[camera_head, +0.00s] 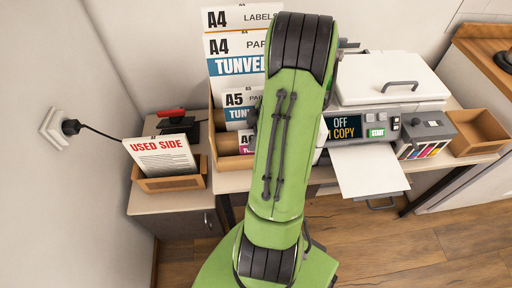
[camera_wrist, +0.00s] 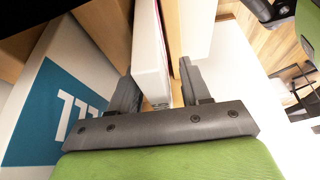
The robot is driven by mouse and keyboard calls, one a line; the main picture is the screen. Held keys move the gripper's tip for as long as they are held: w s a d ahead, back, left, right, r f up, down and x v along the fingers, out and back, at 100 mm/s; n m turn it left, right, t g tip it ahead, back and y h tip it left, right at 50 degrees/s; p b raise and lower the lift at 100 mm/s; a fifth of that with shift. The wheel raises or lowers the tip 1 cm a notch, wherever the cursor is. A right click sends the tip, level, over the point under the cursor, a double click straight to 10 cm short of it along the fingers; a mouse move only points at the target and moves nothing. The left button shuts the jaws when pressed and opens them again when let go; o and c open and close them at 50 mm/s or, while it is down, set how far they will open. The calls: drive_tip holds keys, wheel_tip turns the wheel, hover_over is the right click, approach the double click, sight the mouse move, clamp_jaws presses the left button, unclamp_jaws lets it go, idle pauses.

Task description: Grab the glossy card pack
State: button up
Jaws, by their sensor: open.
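In the wrist view my gripper (camera_wrist: 156,68) is open. A narrow white pack with a red strip (camera_wrist: 150,45) stands between its two fingers, closer to the left finger; whether they touch it I cannot tell. Only a bit of lettering shows on it, so I cannot read whether it is the glossy card pack.
A brown sorter holds labelled A4 packs (camera_head: 233,44) and A5 packs (camera_head: 238,98). Left of it is a "USED SIDE" paper tray (camera_head: 175,184). A copier (camera_head: 385,80) with a sheet sticking out and an empty brown box (camera_head: 477,132) stand right.

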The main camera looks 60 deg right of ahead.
idle(0.3)
clamp_jaws()
idle(0.4)
